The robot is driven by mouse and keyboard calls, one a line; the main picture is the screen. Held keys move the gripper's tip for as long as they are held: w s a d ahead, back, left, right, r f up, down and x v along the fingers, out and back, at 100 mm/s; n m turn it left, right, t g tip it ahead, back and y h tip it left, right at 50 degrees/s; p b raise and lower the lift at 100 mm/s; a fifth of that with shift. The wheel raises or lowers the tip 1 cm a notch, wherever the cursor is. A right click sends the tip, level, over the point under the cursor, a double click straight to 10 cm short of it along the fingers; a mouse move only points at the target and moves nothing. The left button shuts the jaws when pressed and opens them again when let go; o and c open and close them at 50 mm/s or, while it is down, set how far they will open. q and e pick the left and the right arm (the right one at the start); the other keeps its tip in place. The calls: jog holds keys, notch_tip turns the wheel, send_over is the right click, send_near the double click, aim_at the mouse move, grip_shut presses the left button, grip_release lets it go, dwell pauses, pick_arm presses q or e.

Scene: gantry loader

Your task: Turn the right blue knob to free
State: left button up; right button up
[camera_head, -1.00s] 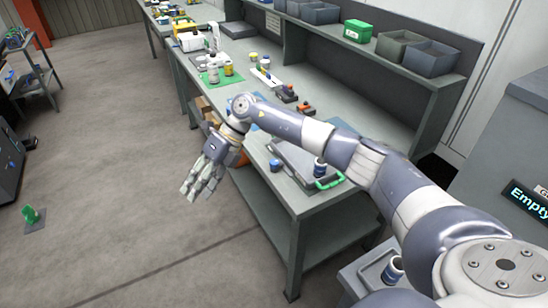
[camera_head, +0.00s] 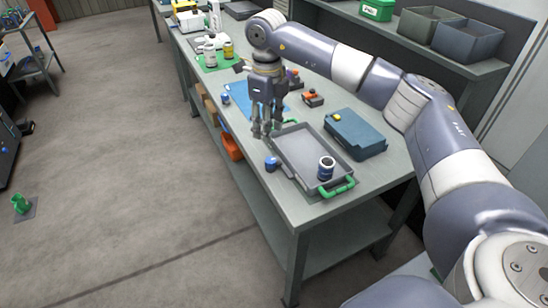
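A blue knob (camera_head: 271,164) stands at the front edge of the workbench, beside the left side of a grey tray. A second small blue knob-like part (camera_head: 225,98) sits farther back along the same edge, by a blue mat. My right gripper (camera_head: 263,133) points down over the bench, just behind the nearer knob and apart from it. Its fingers look spread and hold nothing. My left gripper is not in view. The knobs' markings are too small to read.
The blue mat (camera_head: 240,101) and an orange-and-black part (camera_head: 313,98) lie behind.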

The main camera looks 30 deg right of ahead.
aim_at(270, 160)
jog(key=f, duration=0.4)
jog(key=f+p, duration=0.1)
jog(key=f, duration=0.7)
jog(key=shift+w+d+p, duration=0.3)
jog(key=shift+d+p, duration=0.1)
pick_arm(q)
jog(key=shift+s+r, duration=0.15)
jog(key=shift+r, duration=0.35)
pick_arm(e)
jog(key=shift+c, duration=0.5)
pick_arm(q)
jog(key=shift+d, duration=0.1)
pick_arm(e)
jog(key=c, duration=0.7)
